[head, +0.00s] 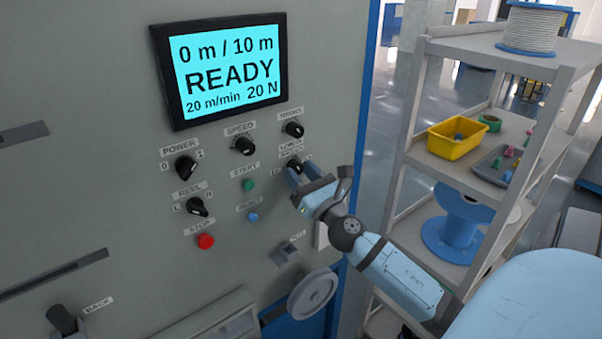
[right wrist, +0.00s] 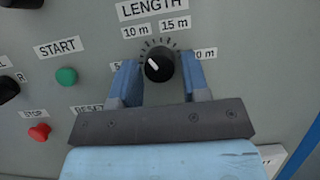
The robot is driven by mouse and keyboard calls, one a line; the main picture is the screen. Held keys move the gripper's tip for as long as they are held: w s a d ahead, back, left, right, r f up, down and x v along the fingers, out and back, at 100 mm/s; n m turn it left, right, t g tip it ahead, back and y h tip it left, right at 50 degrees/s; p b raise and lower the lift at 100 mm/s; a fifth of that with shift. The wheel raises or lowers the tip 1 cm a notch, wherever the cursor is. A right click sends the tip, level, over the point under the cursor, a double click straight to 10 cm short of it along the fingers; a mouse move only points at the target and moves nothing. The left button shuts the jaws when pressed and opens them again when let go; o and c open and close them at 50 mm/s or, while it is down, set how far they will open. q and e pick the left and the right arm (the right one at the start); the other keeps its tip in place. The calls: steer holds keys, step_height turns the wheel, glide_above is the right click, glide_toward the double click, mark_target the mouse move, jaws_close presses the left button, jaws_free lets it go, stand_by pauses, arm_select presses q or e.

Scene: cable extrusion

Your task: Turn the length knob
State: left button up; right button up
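The length knob (right wrist: 159,64) is a round black knob with a white pointer line, under a LENGTH label (right wrist: 151,8) in the right wrist view. Its pointer is turned up and left, toward the 10 m mark. In the head view the knob (head: 294,165) is partly covered by my right gripper (head: 299,174). That gripper's two blue fingers (right wrist: 160,80) stand on either side of the knob with gaps visible between them and it. The display (head: 230,67) reads 0 m / 10 m, READY, 20 m/min and 20 N. My left gripper is not in view.
Other knobs sit close by: speed (head: 245,146), tension (head: 294,129), power (head: 186,167) and reel (head: 197,207). A green start button (head: 248,185), blue reset button (head: 253,217) and red stop button (head: 206,241) are left of my gripper. A shelf rack (head: 405,165) stands at right.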

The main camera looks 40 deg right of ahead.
steer(key=c, duration=0.6)
